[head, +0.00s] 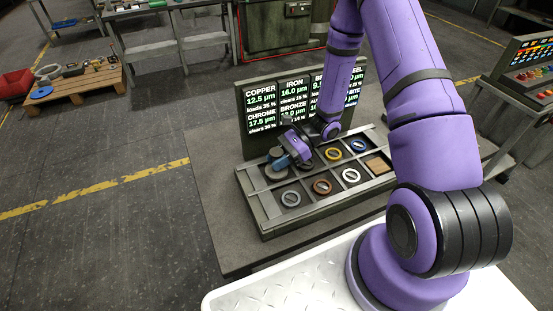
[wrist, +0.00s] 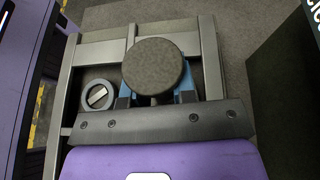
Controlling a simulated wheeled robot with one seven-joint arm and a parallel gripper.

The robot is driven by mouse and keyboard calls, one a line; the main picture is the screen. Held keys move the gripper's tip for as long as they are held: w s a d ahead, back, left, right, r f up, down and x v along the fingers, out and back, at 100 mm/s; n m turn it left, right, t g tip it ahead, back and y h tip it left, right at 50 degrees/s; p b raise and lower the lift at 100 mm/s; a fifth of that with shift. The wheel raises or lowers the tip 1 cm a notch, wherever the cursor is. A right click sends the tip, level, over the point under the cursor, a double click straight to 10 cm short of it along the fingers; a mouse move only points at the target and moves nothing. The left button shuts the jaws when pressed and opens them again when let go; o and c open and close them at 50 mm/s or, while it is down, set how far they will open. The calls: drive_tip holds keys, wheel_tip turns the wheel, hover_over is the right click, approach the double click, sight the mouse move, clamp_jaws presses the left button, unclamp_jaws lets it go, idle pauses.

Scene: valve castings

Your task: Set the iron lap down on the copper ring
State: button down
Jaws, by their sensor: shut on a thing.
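My gripper (head: 287,160) is over the left end of a slotted tray. In the wrist view its blue fingertips are shut on the sides of a dark grey round lap (wrist: 157,66), taken to be the iron lap, whose flat face fills the middle of that view. In the head view a dark disc (head: 276,171) shows at the fingers. A reddish-brown ring (head: 322,187), likely the copper ring, lies in a front-row compartment, right of and apart from my gripper. Whether the lap touches the tray is hard to tell.
The tray (head: 262,226) also holds a grey ring (head: 290,199), a silver ring (head: 351,175), a yellow ring (head: 333,154), a blue ring (head: 358,145) and a tan block (head: 377,165). A lettered board (head: 262,108) stands upright behind the tray.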

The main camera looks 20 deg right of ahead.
drive_tip(key=c, duration=0.8)
unclamp_jaws()
drive_tip(key=shift+c, duration=0.2)
drive_tip(key=shift+f, duration=0.1)
drive_tip(key=v, duration=1)
drive_tip(key=shift+d, duration=0.35)
